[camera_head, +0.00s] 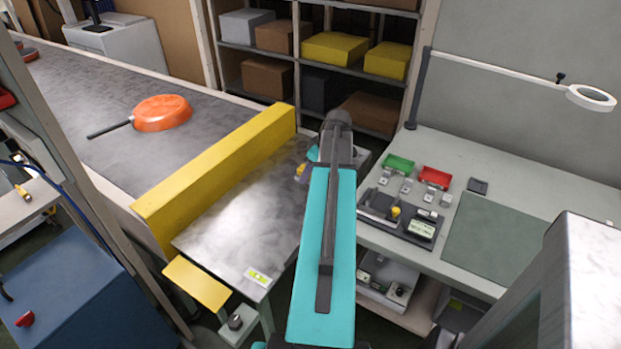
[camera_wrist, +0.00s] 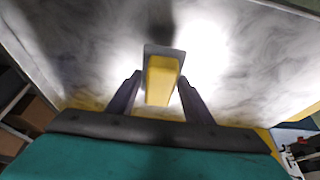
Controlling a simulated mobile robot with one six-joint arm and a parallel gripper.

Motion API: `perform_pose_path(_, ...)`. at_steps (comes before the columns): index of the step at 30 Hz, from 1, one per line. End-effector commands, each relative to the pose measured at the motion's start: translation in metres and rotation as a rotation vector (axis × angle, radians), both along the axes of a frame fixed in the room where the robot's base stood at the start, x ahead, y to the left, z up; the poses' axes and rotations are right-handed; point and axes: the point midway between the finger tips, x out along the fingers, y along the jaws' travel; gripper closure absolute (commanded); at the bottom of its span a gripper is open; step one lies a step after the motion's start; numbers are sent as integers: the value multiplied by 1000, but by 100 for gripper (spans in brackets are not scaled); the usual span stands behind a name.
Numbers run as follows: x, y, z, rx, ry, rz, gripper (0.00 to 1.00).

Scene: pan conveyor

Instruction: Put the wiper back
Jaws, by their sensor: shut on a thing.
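The wiper (camera_wrist: 161,80), a yellow block with a grey edge at its far end, shows between my fingers in the wrist view. My gripper (camera_wrist: 159,88) is shut on it, one dark finger at each side. Behind it is a shiny metal surface (camera_wrist: 245,70). I cannot tell whether the wiper touches that surface. In the head view my teal arm covers most of the gripper, and only a small yellow and dark part shows left of the arm, over the far right of the metal table (camera_head: 235,235).
A yellow barrier (camera_head: 215,180) runs between the metal table and the conveyor (camera_head: 75,95), which carries an orange pan (camera_head: 162,112). A workbench (camera_head: 500,180) with trays and small parts stands at right. Shelves with boxes (camera_head: 335,48) stand behind. A yellow plate (camera_head: 196,282) juts from the table's near edge.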

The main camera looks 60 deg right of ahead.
Motion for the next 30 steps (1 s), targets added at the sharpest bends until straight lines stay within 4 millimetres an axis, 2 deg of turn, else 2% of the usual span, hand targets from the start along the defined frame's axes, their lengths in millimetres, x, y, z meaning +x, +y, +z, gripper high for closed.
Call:
perform_pose_path(14, 1, -1, -3, 0, 0, 0, 75)
perform_pose_path(24, 1, -1, -30, 1, 0, 0, 75)
perform_pose_path(30, 1, -1, -35, -1, -1, 0, 75)
